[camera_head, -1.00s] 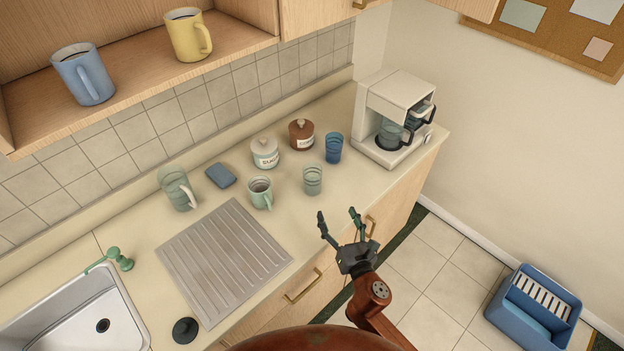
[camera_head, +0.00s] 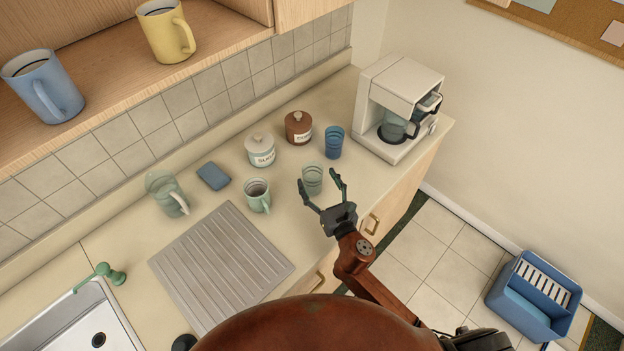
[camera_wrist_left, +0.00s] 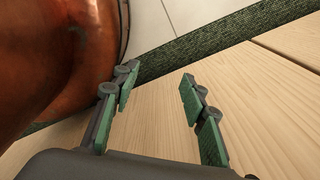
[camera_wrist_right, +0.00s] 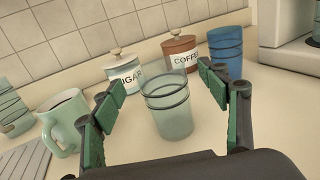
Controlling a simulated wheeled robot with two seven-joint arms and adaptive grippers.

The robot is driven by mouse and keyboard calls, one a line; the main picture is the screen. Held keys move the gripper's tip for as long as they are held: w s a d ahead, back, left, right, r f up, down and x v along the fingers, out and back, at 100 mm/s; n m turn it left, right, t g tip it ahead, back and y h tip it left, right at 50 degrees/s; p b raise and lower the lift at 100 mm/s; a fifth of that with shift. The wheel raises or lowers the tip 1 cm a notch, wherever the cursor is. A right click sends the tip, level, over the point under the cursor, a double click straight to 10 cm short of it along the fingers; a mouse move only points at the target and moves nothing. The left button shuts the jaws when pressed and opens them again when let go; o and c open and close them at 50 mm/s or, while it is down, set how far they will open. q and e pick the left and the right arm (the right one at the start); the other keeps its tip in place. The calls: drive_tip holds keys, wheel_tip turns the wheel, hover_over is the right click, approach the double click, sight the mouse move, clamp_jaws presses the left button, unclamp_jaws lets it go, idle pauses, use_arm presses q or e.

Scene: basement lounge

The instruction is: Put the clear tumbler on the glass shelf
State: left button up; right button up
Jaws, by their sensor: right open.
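The clear tumbler (camera_head: 312,176), slightly green with ridged rings, stands upright on the counter. It also shows in the right wrist view (camera_wrist_right: 167,112), between the fingers as seen there. My right gripper (camera_head: 319,182) is open and empty, its fingertips pointing at the tumbler from the counter's front side. I cannot tell whether they touch it. An open wooden shelf (camera_head: 112,86) at upper left holds a blue mug and a yellow mug. No shelf made of glass shows. My left gripper (camera_wrist_left: 158,76) is open and empty near a wooden front, in the left wrist view only.
Near the tumbler stand a blue tumbler (camera_head: 334,142), a green mug (camera_head: 257,195), a sugar jar (camera_head: 261,150) and a coffee jar (camera_head: 298,128). A pitcher (camera_head: 166,194) stands left, a coffee maker (camera_head: 396,108) right. The ribbed drainboard (camera_head: 220,265) is bare.

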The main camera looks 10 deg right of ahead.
sight(309, 164)
drive_tip(key=w, duration=0.2)
drive_tip(key=shift+w+a+r, duration=0.2)
drive_tip(key=shift+w+a, duration=0.05)
drive_tip(key=shift+w, duration=0.15)
drive_tip(key=shift+w+a, duration=0.15)
drive_tip(key=shift+w, duration=0.6)
drive_tip(key=c, duration=0.8)
use_arm(q)
drive_tip(key=shift+w, duration=0.85)
use_arm(e)
clamp_jaws()
